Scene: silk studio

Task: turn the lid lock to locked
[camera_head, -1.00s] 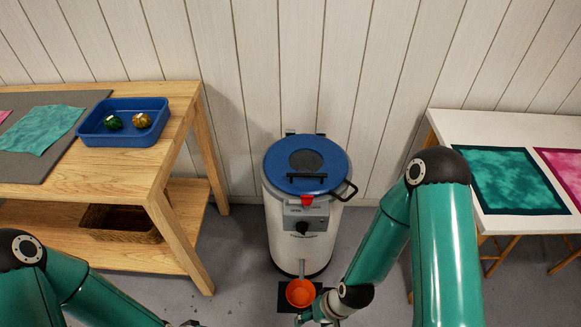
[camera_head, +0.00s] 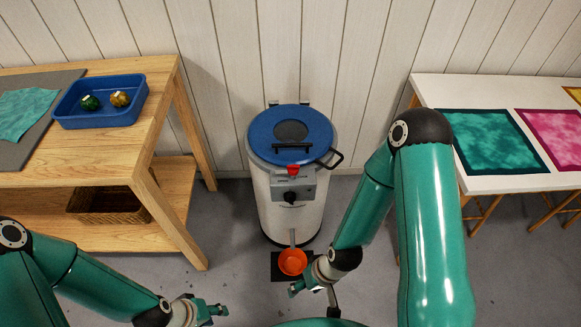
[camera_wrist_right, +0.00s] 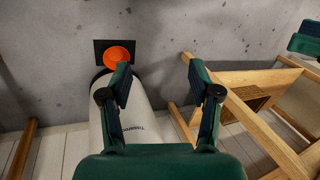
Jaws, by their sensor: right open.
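The white steamer pot (camera_head: 301,218) stands on the floor with a blue lid (camera_head: 262,138) on top, which has a black bar handle. The red lid lock (camera_head: 293,169) sits at the lid's front edge, above a grey panel (camera_head: 308,188) with a black knob (camera_head: 290,197). Its exact setting is too small to read. My right gripper (camera_head: 299,287) is low in front of the pot, well below the lock; in the wrist view its jaws (camera_wrist_right: 158,74) are apart and empty. My left gripper (camera_head: 216,309) is at bottom left of centre, away from the pot; its jaw opening is unclear.
A wooden table (camera_head: 150,160) with a blue tray (camera_head: 100,122) stands left. A white table (camera_head: 440,92) with dyed cloths stands right. Floor shows between the pot and both tables.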

